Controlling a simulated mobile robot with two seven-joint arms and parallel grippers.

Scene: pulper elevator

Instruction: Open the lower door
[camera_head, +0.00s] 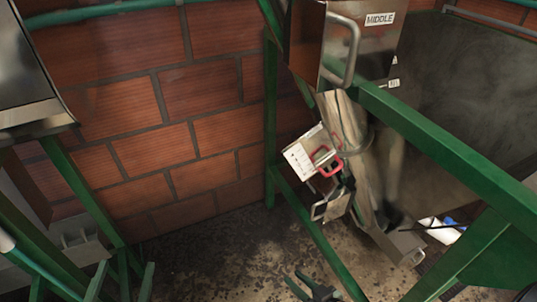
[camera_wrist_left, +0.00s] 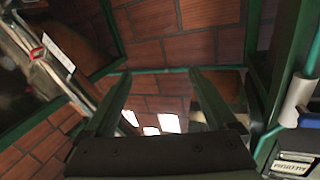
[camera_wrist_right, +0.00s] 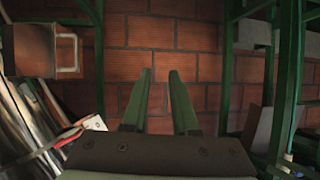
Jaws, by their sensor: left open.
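A steel box (camera_head: 365,45) labelled MIDDLE, with a bar handle (camera_head: 350,50), is at the top of the head view. A brown and steel box with a handle (camera_wrist_right: 66,52) is at the left in the right wrist view; I cannot tell which door it is. I see no door marked as lower.
Green frame bars (camera_head: 430,140) cross the head view. A steel panel (camera_head: 25,75) is at upper left. A labelled item (camera_wrist_left: 293,165) is at lower right in the left wrist view.

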